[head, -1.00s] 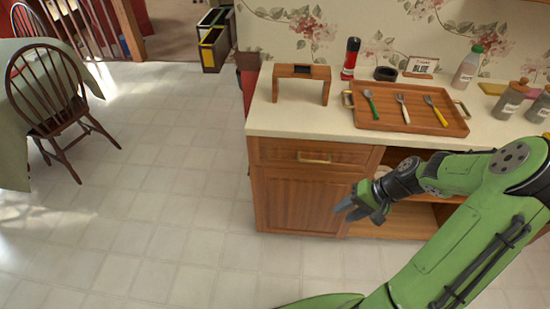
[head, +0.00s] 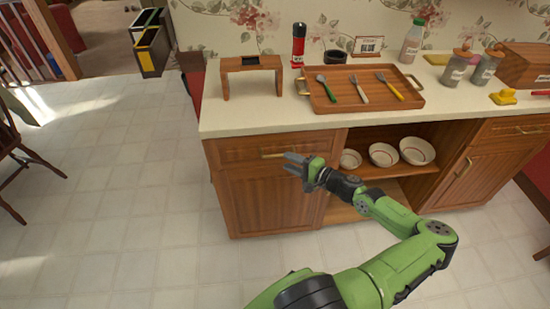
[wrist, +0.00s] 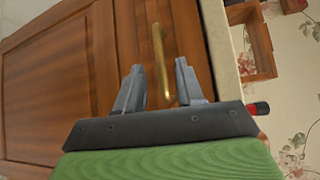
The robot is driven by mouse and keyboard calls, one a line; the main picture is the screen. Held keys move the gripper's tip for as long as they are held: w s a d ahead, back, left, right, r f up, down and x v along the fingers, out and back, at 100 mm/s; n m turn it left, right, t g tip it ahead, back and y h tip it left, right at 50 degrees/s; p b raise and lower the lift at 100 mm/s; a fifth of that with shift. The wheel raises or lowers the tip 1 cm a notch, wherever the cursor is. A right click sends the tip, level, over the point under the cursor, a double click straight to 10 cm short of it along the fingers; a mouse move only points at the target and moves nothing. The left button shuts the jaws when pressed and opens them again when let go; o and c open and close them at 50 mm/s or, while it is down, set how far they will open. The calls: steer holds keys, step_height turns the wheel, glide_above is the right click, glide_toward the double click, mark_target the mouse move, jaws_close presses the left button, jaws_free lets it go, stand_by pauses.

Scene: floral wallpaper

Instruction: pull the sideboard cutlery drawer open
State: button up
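The cutlery drawer (head: 245,149) is the shut upper left front of the wooden sideboard, under the counter edge. Its brass bar handle (head: 274,155) also shows in the wrist view (wrist: 160,62), upright in that picture between and beyond my fingers. My gripper (head: 290,163) is in front of the drawer, just right of the handle's visible part. In the wrist view my gripper (wrist: 158,80) is open, with its two grey fingers apart. The handle's near end lies between the fingers, closer to the right one. I cannot tell whether they touch it.
On the counter (head: 225,118) stand a small wooden stand (head: 250,64) and a tray (head: 350,107) with three pieces of cutlery. A cupboard door (head: 265,200) lies below the drawer. Bowls (head: 384,155) sit on an open shelf at right.

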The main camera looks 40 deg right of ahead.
mark_target(276, 156)
steer(key=b+x, duration=0.1)
steer(key=x, duration=0.5)
steer(key=shift+w, duration=0.2)
jaws_close()
